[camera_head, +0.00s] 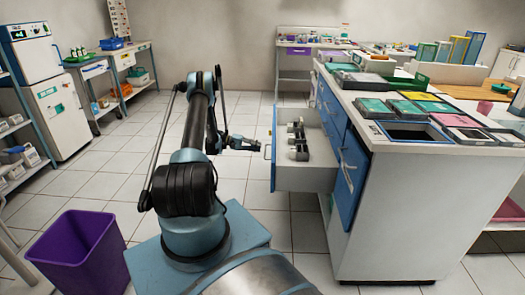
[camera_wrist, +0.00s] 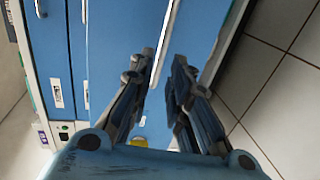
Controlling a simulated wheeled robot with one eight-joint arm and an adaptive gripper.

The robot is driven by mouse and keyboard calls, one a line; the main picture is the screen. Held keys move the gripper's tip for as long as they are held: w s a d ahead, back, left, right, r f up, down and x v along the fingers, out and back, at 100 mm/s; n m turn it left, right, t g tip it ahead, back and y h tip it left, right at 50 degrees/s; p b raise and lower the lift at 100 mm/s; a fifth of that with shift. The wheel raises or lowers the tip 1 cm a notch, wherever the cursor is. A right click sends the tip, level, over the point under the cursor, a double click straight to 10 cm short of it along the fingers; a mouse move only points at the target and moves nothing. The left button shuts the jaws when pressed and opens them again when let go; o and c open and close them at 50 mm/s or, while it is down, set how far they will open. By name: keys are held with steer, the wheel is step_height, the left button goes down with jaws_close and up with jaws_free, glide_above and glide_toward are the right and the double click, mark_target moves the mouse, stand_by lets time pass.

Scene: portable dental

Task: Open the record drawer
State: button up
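A drawer (camera_head: 305,178) with a blue front and pale sides stands pulled out from the left side of the white-topped cabinet (camera_head: 400,215). Several small dark and grey items (camera_head: 298,140) stand inside it. Its handle (camera_head: 267,151) faces left. My gripper (camera_head: 247,144) is just left of this handle; contact cannot be told from the head view. In the wrist view, the two fingers of my gripper (camera_wrist: 165,62) are apart, in front of a blue panel (camera_wrist: 115,45). A pale handle-like bar (camera_wrist: 165,42) shows between the fingertips. I cannot see which drawer is labelled for records.
Other blue fronts with handles (camera_head: 350,165) are on the cabinet beside the open drawer. A purple bin (camera_head: 78,250) stands at the front left. Shelves (camera_head: 95,75) line the left wall.

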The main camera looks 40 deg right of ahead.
steer(key=v, duration=0.6)
stand_by(0.3)
